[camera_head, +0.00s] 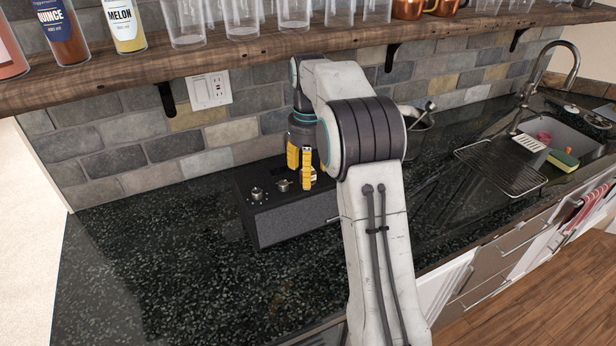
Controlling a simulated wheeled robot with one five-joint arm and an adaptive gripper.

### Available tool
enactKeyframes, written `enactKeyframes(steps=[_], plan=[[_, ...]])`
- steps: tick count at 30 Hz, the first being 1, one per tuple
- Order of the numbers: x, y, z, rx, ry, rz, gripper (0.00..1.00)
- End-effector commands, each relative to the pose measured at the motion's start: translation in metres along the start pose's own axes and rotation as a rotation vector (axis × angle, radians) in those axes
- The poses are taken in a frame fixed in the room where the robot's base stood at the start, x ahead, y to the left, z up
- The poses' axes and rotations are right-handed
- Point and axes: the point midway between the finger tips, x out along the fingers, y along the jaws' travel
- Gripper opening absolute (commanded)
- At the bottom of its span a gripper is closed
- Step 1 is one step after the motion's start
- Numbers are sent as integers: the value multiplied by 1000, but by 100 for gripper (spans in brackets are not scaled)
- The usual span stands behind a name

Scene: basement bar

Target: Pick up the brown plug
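I cannot make out a brown plug anywhere in the head view; my arm and gripper may hide it. My gripper (307,180), with yellow and dark fingers, points down over the black box-shaped device (290,222) on the dark counter. The fingertips are at or just above its top, near its small metal knobs (257,194). Whether they touch it, and whether anything is between them, I cannot tell.
A wooden shelf (160,68) with glasses and bottles runs above the counter. A white wall outlet (208,90) is on the brick wall. The sink and drying rack (500,165) are at right. The left counter (150,250) is clear.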

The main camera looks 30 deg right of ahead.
Motion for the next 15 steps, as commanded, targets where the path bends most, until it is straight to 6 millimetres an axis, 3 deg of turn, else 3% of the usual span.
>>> enactKeyframes(steps=[6,15], plan=[[15,0,0,-1,1,0,62],[16,0,0,-1,0,0,62]])
